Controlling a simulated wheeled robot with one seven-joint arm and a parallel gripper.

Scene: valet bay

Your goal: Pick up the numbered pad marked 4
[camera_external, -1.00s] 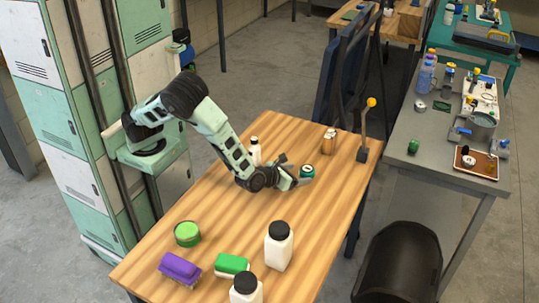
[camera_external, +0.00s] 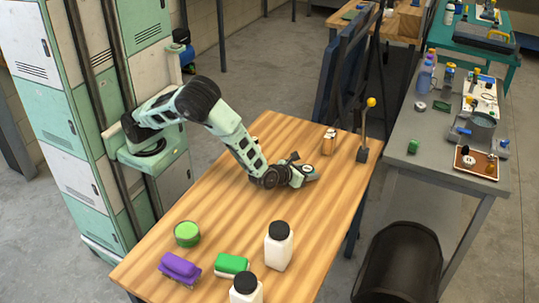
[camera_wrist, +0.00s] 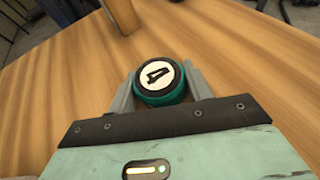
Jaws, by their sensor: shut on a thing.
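The numbered pad marked 4 (camera_wrist: 160,80) is a round teal puck with a white top and a black 4. In the wrist view it sits between the two grey fingers of my gripper (camera_wrist: 160,88), which are shut on it. In the external view my gripper (camera_external: 305,174) is low over the wooden table, toward its right side, and the pad is hidden there. I cannot tell whether the pad still touches the table.
The wooden table (camera_external: 215,215) holds a green-lidded tub (camera_external: 187,234), a purple brush (camera_external: 180,268), a green sponge (camera_external: 231,265) and white bottles with black caps (camera_external: 278,247). A brown bottle (camera_external: 328,142) and an upright lever (camera_external: 365,140) stand beyond my gripper. The table's middle is clear.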

